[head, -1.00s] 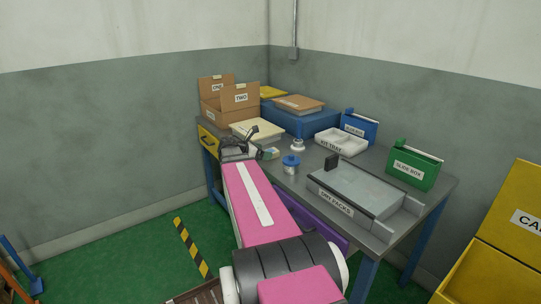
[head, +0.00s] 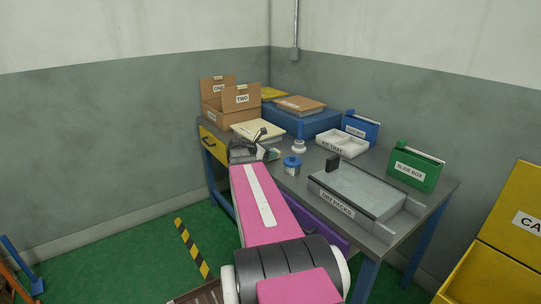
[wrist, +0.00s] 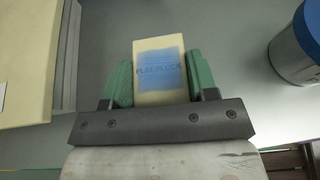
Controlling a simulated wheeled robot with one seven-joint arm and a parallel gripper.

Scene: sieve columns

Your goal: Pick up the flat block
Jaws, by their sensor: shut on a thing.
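The flat block (wrist: 160,72) is cream with a blue patch lettered FLAT BLOCK. In the wrist view it stands between the two green fingers of my gripper (wrist: 161,64), which is shut on its sides. In the head view my gripper (head: 262,150) is over the left part of the grey workbench (head: 290,183), and my arm and gripper largely hide the block there. I cannot tell whether the block touches the bench top.
A cream-topped stack (wrist: 25,60) lies close left of my gripper. A blue-lidded tin (head: 292,165) stands close to the right, near a white kit tray (head: 343,144). Cardboard boxes (head: 231,112) stand behind. A grey box (head: 355,190) sits front right.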

